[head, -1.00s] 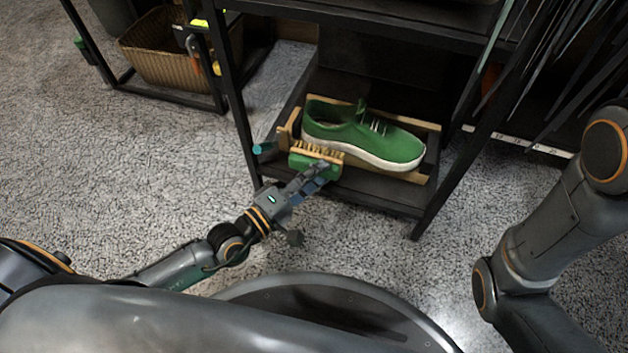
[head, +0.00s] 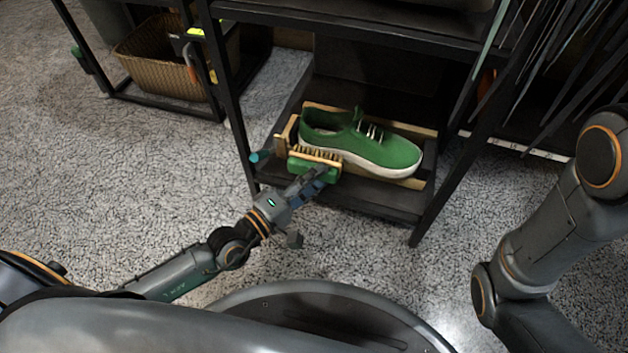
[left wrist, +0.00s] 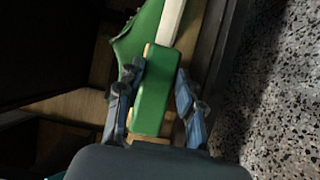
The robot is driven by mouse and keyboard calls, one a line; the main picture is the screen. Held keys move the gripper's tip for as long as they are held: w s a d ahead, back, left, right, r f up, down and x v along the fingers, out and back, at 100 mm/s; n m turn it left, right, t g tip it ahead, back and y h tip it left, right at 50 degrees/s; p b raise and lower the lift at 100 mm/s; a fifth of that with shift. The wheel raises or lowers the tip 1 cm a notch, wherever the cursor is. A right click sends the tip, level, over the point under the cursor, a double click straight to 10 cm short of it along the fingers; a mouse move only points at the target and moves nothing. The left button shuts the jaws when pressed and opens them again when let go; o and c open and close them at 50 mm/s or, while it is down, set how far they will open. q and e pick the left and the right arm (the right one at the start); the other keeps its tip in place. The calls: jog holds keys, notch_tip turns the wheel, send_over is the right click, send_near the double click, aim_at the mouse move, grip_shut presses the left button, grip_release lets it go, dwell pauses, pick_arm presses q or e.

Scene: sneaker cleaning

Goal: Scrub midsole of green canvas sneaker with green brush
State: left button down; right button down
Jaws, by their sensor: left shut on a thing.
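The green canvas sneaker (head: 375,146) sits in a wooden tray (head: 428,131) on the low black shelf, toe to the right. Its white midsole (head: 385,170) faces me. The green brush (head: 300,167) is at the heel end, bristles toward the midsole; I cannot tell if they touch it. My left gripper (head: 322,173) is shut on the brush. In the left wrist view the fingers (left wrist: 158,100) stand on both sides of the green brush block (left wrist: 152,110), with the sneaker (left wrist: 140,40) beyond it. My right gripper is out of view; only that arm's links show.
The black shelf frame has upright posts (head: 448,188) beside the tray and a shelf (head: 400,35) above. A wicker basket (head: 165,65) stands on another rack at the upper left. A teal object (head: 258,157) is at the tray's left. Speckled floor (head: 130,190) is clear at left.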

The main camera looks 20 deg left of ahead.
pick_arm(q)
jog(key=shift+w, duration=0.35)
